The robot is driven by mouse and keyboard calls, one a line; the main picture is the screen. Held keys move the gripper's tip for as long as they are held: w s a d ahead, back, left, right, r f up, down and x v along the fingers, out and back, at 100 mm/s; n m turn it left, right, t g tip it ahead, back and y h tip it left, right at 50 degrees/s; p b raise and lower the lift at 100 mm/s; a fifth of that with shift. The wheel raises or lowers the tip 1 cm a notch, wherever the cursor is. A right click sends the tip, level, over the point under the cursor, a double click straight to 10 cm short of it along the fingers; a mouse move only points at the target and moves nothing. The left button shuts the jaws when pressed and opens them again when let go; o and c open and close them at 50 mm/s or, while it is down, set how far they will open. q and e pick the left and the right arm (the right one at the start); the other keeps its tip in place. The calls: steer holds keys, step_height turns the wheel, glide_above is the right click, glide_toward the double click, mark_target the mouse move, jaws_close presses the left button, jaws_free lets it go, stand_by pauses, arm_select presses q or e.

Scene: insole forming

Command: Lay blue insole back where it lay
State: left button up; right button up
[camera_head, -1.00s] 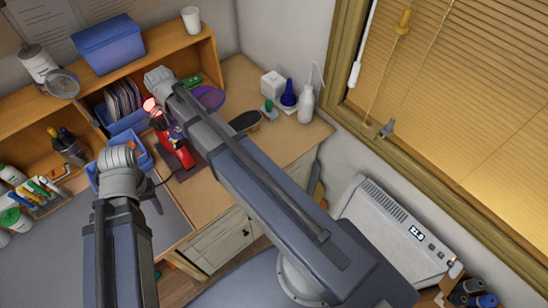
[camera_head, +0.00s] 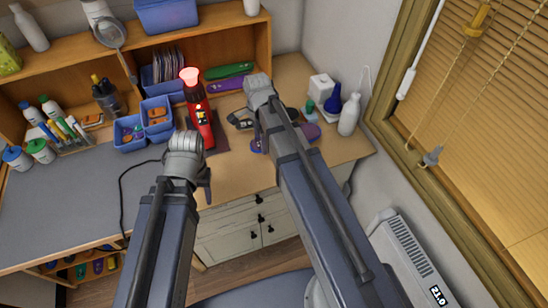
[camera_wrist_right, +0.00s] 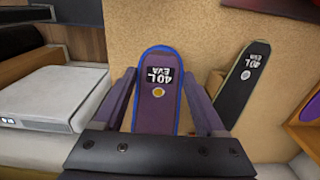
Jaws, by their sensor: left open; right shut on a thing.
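The blue insole, purple on top with a blue rim and the label "40L EVA", lies between the fingers of my right gripper (camera_wrist_right: 160,112) in the right wrist view, where its toe part (camera_wrist_right: 158,75) shows. My right gripper (camera_head: 257,138) is shut on it. In the head view a blue-purple edge of the insole (camera_head: 256,147) shows under the fingers, low over the wooden worktop; I cannot tell whether it touches. The rest is hidden by my arm. My left gripper (camera_head: 205,185) is open and empty, in front of the worktop.
A dark insole with a yellowish rim (camera_wrist_right: 243,80) lies beside the held one. A red tool with a glowing top (camera_head: 201,118) stands on a dark mat. Blue bins (camera_head: 130,134) stand left of it. A white bottle (camera_head: 349,115) stands at the worktop's right.

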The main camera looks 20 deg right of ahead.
steer(key=b, duration=0.5)
glide_above(262, 163)
step_height(262, 163, down, 6)
steer(key=shift+r, duration=0.2)
steer(key=shift+f, duration=0.1)
step_height(262, 163, down, 4)
steer(key=b, duration=0.3)
steer(key=shift+r, duration=0.25)
steer(key=shift+f+b, duration=0.15)
steer(key=shift+b, duration=0.25)
steer(key=o, duration=1.3)
step_height(262, 163, up, 12)
steer(key=p, duration=1.2)
steer(key=shift+r, duration=0.2)
